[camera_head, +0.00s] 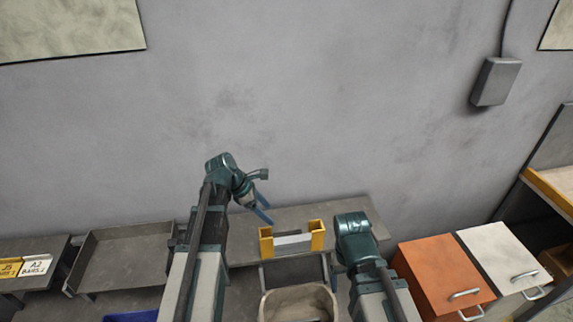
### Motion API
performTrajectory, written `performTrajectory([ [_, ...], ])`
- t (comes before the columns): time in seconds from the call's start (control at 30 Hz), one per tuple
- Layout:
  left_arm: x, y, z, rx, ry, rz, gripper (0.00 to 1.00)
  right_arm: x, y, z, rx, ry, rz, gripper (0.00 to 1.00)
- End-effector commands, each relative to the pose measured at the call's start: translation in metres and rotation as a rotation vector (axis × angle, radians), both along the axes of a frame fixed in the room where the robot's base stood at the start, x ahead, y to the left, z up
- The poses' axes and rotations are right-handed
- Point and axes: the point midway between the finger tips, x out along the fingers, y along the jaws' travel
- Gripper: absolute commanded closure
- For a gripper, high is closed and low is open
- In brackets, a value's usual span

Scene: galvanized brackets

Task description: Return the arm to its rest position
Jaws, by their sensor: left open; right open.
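My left arm rises from the bottom and bends at a dark teal joint. Its gripper (264,211), with blue fingers, hangs open and empty, pointing down and right in front of the wall. It is above and left of a yellow holder (266,243) with a grey metal piece (292,241) between its two uprights; the two look apart. My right arm comes up from the bottom, right of the holder. Only its links and a teal joint show; its gripper is hidden.
A grey tray (86,262) lies left, beside yellow and white labels (37,266). A beige bin (298,291) stands below the holder. An orange box (430,262) and a white box (490,240) with handles stand right.

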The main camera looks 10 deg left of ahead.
Motion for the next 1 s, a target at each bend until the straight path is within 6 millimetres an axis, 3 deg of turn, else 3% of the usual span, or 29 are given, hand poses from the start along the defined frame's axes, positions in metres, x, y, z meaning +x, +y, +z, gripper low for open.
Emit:
performTrajectory([
  [0.13, -0.003, -0.004, -0.001, 0.012, -0.006, -0.029, 0.26, 0.000, 0.000, 0.000, 0.000, 0.000, 0.000, 0.26],
  [0.27, -0.018, -0.027, -0.009, 0.080, -0.045, -0.205, 0.26, 0.000, 0.000, -0.003, 0.000, 0.000, 0.000, 0.26],
  [0.4, -0.048, -0.062, -0.021, 0.201, -0.118, -0.555, 0.26, 0.000, 0.000, -0.006, 0.000, 0.000, 0.000, 0.26],
  [0.63, -0.099, -0.107, -0.036, 0.368, -0.224, -1.186, 0.26, 0.000, 0.000, -0.011, 0.000, 0.000, 0.000, 0.26],
  [0.8, -0.135, -0.129, -0.043, 0.452, -0.279, -1.649, 0.26, 0.000, 0.000, -0.014, 0.000, 0.000, -0.001, 0.26],
  [1.0, -0.164, -0.141, -0.046, 0.496, -0.307, -2.063, 0.26, 0.000, 0.000, -0.017, 0.000, 0.000, -0.001, 0.26],
])
